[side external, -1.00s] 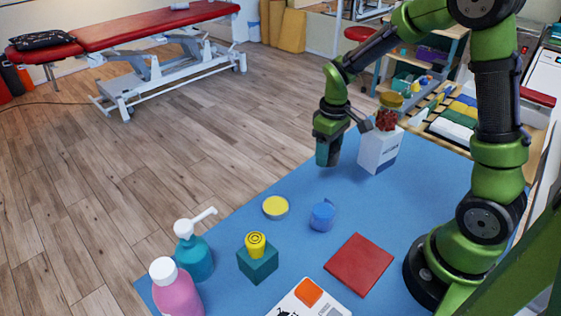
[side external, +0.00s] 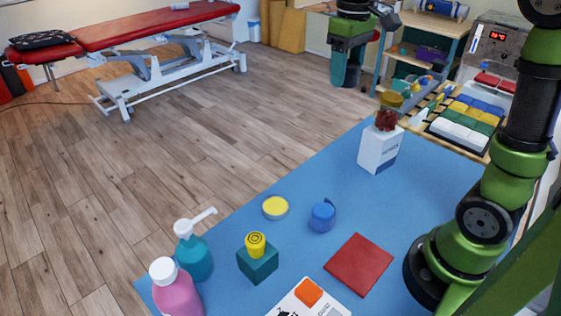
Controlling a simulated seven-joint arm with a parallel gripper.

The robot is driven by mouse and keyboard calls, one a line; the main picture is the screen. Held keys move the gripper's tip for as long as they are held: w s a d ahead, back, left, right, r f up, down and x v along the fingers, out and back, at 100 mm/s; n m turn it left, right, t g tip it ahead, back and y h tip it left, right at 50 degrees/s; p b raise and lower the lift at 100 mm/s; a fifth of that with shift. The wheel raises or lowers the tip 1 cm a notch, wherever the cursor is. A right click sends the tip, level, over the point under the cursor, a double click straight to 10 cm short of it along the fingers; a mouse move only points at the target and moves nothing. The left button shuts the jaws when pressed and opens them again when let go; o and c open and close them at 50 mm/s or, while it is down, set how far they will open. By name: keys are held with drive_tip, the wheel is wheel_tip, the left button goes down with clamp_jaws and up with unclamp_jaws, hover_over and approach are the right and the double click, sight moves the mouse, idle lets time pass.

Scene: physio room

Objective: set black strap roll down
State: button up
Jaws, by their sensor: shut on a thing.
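My gripper (side external: 347,76) is at the top of the side external view, raised with its teal fingers pointing down. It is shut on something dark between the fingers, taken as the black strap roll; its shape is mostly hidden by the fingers. No other black roll shows on the blue table top (side external: 300,180). A blue strap roll (side external: 322,216) lies on the blue top. A yellow roll (side external: 256,245) sits on a teal block (side external: 258,264).
A white box (side external: 380,149) with a red-filled jar (side external: 387,118) on it stands near the far edge. A yellow disc (side external: 275,207), red square (side external: 358,264), teal pump bottle (side external: 194,256) and pink bottle (side external: 176,290) stand nearer. A shelf (side external: 430,48) is behind.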

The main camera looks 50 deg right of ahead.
drive_tip(key=s+d+m, duration=1.2)
drive_tip(key=s+d, duration=0.2)
drive_tip(key=s, duration=0.1)
drive_tip(key=shift+s+d+r, duration=0.15)
drive_tip(key=shift+s+d, duration=0.05)
drive_tip(key=shift+d, duration=0.15)
drive_tip(key=s+m, duration=0.1)
drive_tip(key=s, duration=0.1)
drive_tip(key=s+d+m, duration=0.1)
drive_tip(key=s+m, duration=0.1)
drive_tip(key=s+d+m, duration=0.1)
drive_tip(key=s, duration=0.1)
drive_tip(key=shift+s+f, duration=0.1)
drive_tip(key=shift+f, duration=0.1)
wheel_tip(320, 180, down, 22)
drive_tip(key=shift+f, duration=0.15)
hover_over(423, 150)
drive_tip(key=shift+s+a+f, duration=0.15)
drive_tip(key=shift+a+f, duration=0.05)
drive_tip(key=shift+f, duration=0.75)
drive_tip(key=shift+d+f, duration=0.15)
drive_tip(key=shift+f, duration=1.65)
